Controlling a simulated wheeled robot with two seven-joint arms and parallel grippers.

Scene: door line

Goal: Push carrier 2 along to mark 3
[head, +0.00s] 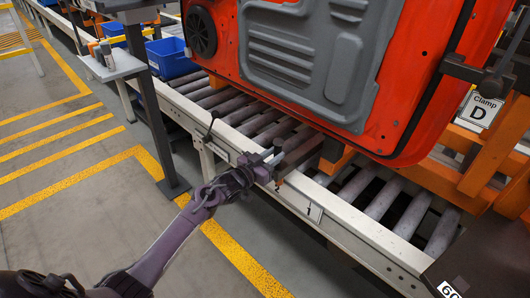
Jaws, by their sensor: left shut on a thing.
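An orange carrier frame (485,165) stands on the roller conveyor (395,190) and bears a large red-orange door (425,60) with a grey inner panel. I see no carrier number on it. A dark bar (300,150) sticks out from the carrier's near side over the conveyor rail. My left gripper (268,168) is shut at the outer end of this bar, just above the rail; its fingertips are partly hidden. A mark plate reading 1 (313,211) is on the rail, to the right of and below the gripper. Mark 3 is not in view. My right gripper is not in view.
A dark post (150,95) and small shelf (110,65) stand beside the conveyor at the left. Blue bins (172,58) are behind. A Clamp D sign (482,109) is at the right. The floor left of the conveyor, with yellow lines (50,140), is open.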

